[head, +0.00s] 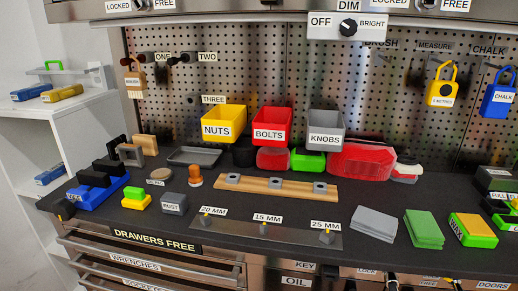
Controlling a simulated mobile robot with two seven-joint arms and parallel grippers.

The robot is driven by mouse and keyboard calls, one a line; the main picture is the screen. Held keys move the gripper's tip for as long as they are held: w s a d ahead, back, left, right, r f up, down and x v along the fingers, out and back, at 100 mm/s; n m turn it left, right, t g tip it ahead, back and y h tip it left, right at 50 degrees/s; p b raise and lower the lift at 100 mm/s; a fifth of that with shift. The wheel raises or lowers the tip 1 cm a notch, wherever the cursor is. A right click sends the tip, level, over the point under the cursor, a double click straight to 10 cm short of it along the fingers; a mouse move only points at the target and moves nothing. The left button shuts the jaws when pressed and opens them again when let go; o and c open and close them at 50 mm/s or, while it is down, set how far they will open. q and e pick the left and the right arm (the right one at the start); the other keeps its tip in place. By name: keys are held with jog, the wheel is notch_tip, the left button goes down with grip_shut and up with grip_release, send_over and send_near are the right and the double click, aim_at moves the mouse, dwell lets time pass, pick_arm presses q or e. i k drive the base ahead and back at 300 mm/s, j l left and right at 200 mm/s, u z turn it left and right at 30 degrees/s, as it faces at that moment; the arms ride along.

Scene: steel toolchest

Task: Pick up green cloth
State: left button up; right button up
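The green cloth (424,229) lies flat on the dark worktop at the front right, as what looks like a folded stack with a dark green edge. A grey cloth-like stack (374,223) lies to its left. A yellow-topped green block labelled WAX (473,230) lies to its right, with a small gap between. Nothing covers the green cloth. Neither of my grippers shows in the head view.
Yellow (222,120), red (271,125) and grey (326,128) labelled bins stand at the back before a pegboard (250,70). A metal strip (264,233) with pegs lies left of the cloths. Drawers (150,262) are below the worktop's front edge.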

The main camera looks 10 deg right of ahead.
aim_at(424, 232)
jog(key=z, duration=1.35)
